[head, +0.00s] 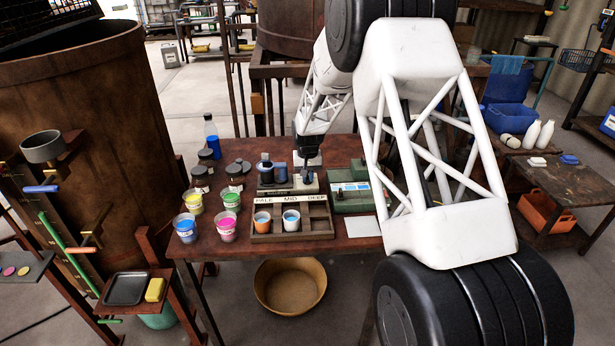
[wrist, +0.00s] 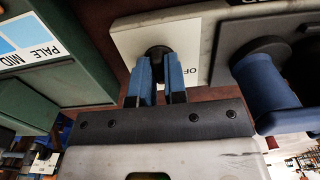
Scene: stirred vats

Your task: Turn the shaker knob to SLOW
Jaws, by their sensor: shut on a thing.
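The shaker (head: 290,187) stands at the back of the brown table, with blue-and-dark jars on it. In the head view my gripper (head: 307,163) is over the right end of the shaker, and the knob is hidden there. The SLOW mark and the knob's pointer cannot be made out.
A green box (head: 352,199) stands close right of the shaker. A wooden tray (head: 290,223) with two cups, marked PALE, MID and DEEP, is in front. Several paint cups (head: 228,228) and dark-lidded jars (head: 199,173) stand left. A blue jar (wrist: 265,85) is close beside my gripper.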

